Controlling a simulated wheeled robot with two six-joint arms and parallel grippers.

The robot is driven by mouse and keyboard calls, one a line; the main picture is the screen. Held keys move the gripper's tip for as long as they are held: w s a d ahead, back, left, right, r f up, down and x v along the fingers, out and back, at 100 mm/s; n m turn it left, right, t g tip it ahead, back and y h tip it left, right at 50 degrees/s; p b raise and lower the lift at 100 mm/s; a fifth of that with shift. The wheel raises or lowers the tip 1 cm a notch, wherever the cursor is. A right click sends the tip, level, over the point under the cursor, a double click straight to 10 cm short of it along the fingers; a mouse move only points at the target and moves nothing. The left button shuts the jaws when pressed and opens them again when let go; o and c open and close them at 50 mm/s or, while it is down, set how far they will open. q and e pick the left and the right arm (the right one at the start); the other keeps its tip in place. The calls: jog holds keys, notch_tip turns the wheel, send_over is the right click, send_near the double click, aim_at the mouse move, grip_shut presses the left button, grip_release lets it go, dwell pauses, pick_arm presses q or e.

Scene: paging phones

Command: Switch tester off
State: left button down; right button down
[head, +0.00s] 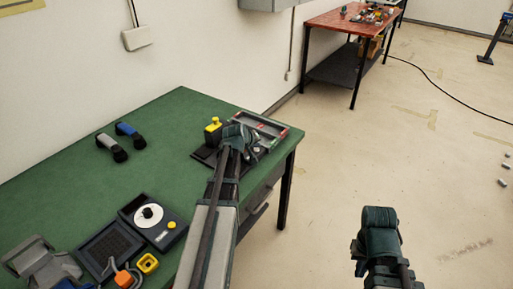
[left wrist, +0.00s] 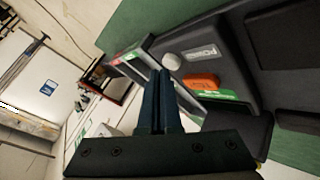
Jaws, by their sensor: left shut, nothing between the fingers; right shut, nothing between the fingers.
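The tester, a dark device, shows in the left wrist view (left wrist: 228,65) with an orange switch (left wrist: 201,81), a green label and a pale round knob on its face. In the head view the tester (head: 203,156) lies near the far right end of the green table, mostly hidden behind my left gripper. My left gripper (head: 240,135) is shut and empty over the tester; its fingers (left wrist: 160,100) point just left of the orange switch. I cannot tell whether they touch anything. My right gripper (head: 380,217) is shut and empty, over the floor right of the table.
A grey tray (head: 278,128) with red parts lies beside the tester, near the table edge. A yellow object (head: 213,130) stands behind it. Two handsets (head: 129,132) lie farther left. A dial unit (head: 153,220) and other devices sit in front. The middle of the green table (head: 90,180) is clear.

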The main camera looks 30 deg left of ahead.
pick_arm(q)
jog(key=shift+r, duration=0.15)
notch_tip(320, 180, up, 6)
jog(key=p, duration=0.6)
dwell(0.5)
jog(key=s+d+f+m+g+h, duration=0.1)
jog(key=s+d+f+m+g, duration=0.15)
jog(key=d, duration=0.55)
jog(key=s+d+f+m+g, duration=0.1)
jog(key=s+d+m, duration=0.15)
jog(key=d, duration=0.45)
jog(key=s+d+f+m+g+h, duration=0.1)
jog(key=s+d+m, duration=0.15)
jog(key=d, duration=0.55)
jog(key=s+d+m+g+y, duration=0.1)
jog(key=s+d+m+g, duration=0.1)
jog(key=s+d, duration=0.5)
jog(key=s+d+f+m+g+y, duration=0.1)
jog(key=s+d+m+g, duration=0.2)
jog(key=s+d, duration=0.3)
jog(key=s+m, duration=0.1)
jog(key=s, duration=0.4)
jog(key=shift+s+d+f+m+p, duration=0.15)
jog(key=shift+s+d+m+p, duration=0.2)
jog(key=shift+p, duration=0.05)
